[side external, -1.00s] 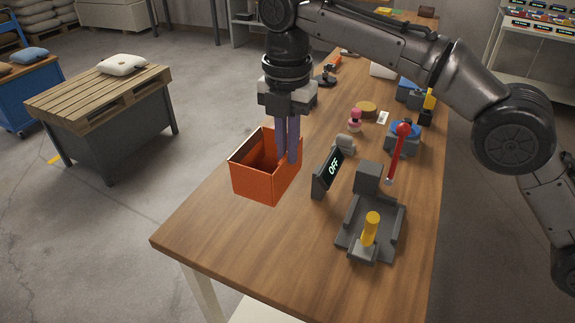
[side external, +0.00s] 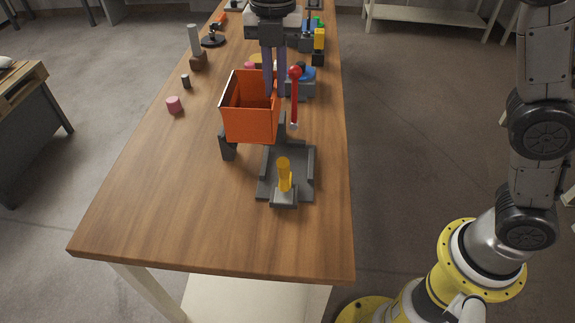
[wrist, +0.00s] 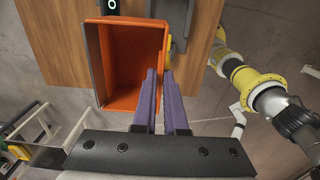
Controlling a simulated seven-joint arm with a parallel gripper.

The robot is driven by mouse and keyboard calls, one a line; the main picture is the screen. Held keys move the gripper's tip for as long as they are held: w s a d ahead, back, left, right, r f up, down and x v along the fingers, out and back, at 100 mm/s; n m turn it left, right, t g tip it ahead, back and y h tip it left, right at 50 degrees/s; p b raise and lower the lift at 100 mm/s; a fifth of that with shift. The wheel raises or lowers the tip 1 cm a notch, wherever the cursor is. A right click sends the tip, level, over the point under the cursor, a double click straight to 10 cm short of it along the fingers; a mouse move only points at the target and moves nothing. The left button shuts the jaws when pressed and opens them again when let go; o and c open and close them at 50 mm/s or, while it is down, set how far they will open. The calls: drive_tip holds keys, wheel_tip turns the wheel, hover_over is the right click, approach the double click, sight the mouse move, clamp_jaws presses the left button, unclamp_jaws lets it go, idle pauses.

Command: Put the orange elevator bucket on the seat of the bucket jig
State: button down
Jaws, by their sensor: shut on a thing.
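The orange elevator bucket (side external: 251,122) hangs upright with its open top up, in the side external view. My gripper (side external: 274,92) is shut on one of its walls. In the wrist view my gripper (wrist: 160,72) has a finger on each side of the right wall of the bucket (wrist: 128,60), which looks empty. The bucket jig (side external: 302,172) is a grey base with low walls, a back post and a yellow handle (side external: 284,174) at the front. The bucket is above and behind the left of the jig, off its seat. The seat looks empty.
A dark display stand (side external: 228,146) is just below and left of the bucket, partly hidden. A red-knobbed lever (side external: 294,95) rises close to the right of my fingers. A pink cylinder (side external: 174,105) stands left. The front-left of the wooden table (side external: 180,205) is clear.

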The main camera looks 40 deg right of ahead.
drive_tip(key=s+d+f, duration=0.5)
drive_tip(key=s+d, duration=0.6)
drive_tip(key=s, duration=0.2)
drive_tip(key=shift+w+a+f, duration=0.5)
drive_tip(key=shift+w+f, duration=1.7)
drive_tip(key=shift+w, duration=0.05)
drive_tip(key=shift+w+a+f, duration=0.5)
drive_tip(key=shift+w+f, duration=1.65)
drive_tip(key=shift+w, duration=0.05)
drive_tip(key=shift+w+a+f, duration=0.5)
drive_tip(key=shift+w+f, duration=1.7)
drive_tip(key=shift+w, duration=0.05)
drive_tip(key=shift+f, duration=0.15)
drive_tip(key=c, duration=1)
unclamp_jaws()
